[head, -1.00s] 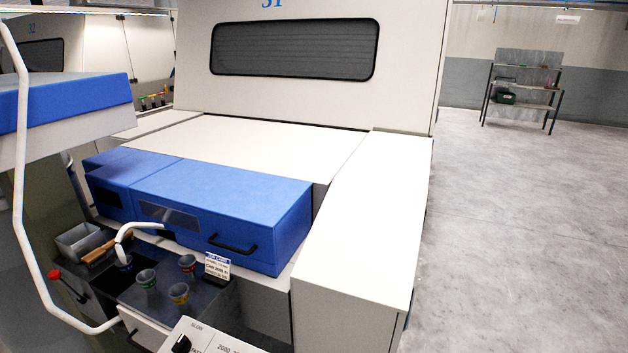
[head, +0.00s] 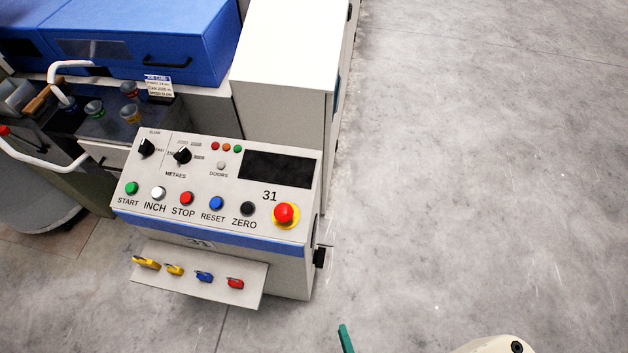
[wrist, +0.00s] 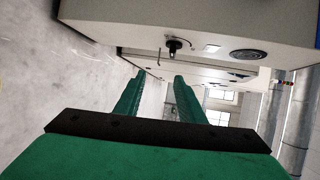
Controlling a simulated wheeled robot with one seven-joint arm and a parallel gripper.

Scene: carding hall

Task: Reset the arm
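My gripper shows in the wrist view (wrist: 160,77) with two green fingers reaching forward from a dark bar. The fingers stand apart with a clear gap and nothing between them, so it is open and empty. In the head view only a green finger tip (head: 345,339) shows at the bottom edge, with a pale part of my arm (head: 500,345) to its right. The rest of my arm is out of the picture. The gripper shows to the right of the control console (head: 225,168), apart from it in the picture.
The console carries buttons, knobs and a red emergency stop (head: 285,214); coloured tags hang on its lower ledge (head: 200,278). A blue-covered machine (head: 140,40) and cups on a dark shelf stand behind it. Grey floor (head: 470,150) lies open to the right.

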